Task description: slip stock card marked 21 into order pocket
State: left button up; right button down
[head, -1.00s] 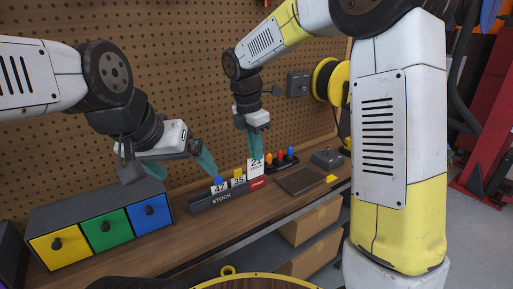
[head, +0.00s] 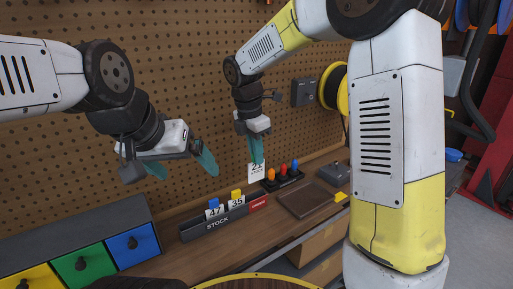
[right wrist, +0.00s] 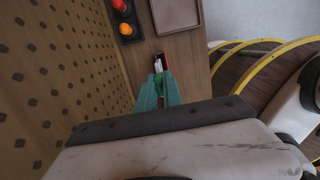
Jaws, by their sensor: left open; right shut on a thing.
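The white card marked 21 (head: 257,172) is upright in my right gripper (head: 256,154), which is shut on its top. The card hangs above the red order pocket (head: 259,203), at the right end of the dark stock rack (head: 218,236). A gap shows between the card and the pocket in the head view. In the right wrist view, the teal fingertips (right wrist: 160,92) close around a green piece, with white and red beyond. Cards 47 (head: 214,212) and 35 (head: 236,203) stand in the rack. My left gripper (head: 182,168) is open and empty, up and left of the rack.
Drawers in yellow, green and blue (head: 131,246) stand at the left of the bench. Coloured knobs on a black base (head: 283,181), a brown tray (head: 302,202) and a grey box (head: 333,174) stand right of the pocket. A pegboard (head: 190,80) rises behind.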

aim_at(257, 179)
jog(key=shift+f, duration=4.65)
jog(key=c, duration=1.4)
grip_release()
jog(key=r, duration=0.5)
jog(key=a+r, duration=0.1)
jog(key=r, duration=0.1)
jog(key=shift+s+r, duration=0.35)
